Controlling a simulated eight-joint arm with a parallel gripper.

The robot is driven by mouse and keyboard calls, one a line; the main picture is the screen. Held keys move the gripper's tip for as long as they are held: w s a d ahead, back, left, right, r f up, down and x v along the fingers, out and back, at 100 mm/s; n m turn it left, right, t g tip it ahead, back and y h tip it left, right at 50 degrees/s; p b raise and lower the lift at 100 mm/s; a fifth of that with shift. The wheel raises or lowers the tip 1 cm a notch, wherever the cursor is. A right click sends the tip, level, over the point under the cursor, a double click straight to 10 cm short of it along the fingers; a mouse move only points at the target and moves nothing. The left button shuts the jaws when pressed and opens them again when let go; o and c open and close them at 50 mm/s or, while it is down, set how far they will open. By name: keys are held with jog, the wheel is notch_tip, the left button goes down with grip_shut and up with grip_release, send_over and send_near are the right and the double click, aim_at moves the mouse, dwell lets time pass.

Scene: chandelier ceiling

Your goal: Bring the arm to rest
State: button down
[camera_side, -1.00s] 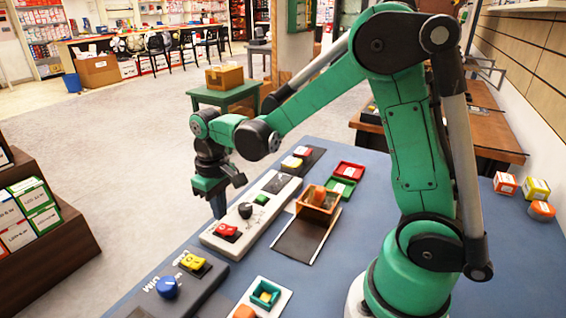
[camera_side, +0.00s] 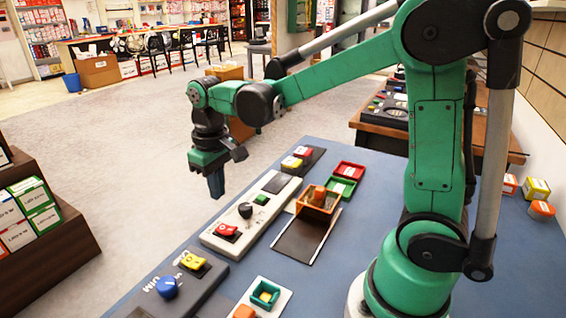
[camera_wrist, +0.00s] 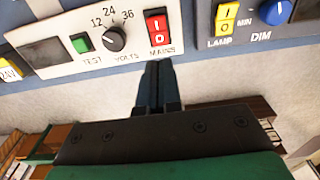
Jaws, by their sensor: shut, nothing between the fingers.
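My gripper (camera_side: 216,186) hangs pointing down over the far left edge of the blue table (camera_side: 330,290), beside and above the white panel (camera_side: 210,241). It is shut and empty, and it touches nothing that I can see. In the wrist view its closed fingers (camera_wrist: 158,85) point toward the panel's edge, below the red MAINS switch (camera_wrist: 157,27). The panel also carries a black VOLTS knob (camera_wrist: 114,39) and a green TEST button (camera_wrist: 82,43).
A dark panel with a yellow LAMP switch (camera_wrist: 227,18) and a blue DIM knob (camera_wrist: 275,11) lies near the front. Open floor lies left of the table.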

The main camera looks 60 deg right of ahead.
jog(key=s+a+r+t, duration=0.1)
jog(key=s+r+t, duration=0.1)
jog(key=s+t, duration=0.4)
jog(key=shift+s+a+r+t, duration=0.2)
jog(key=shift+s+r+t, duration=0.2)
jog(key=shift+s, duration=0.1)
jog(key=c, duration=1.5)
grip_release()
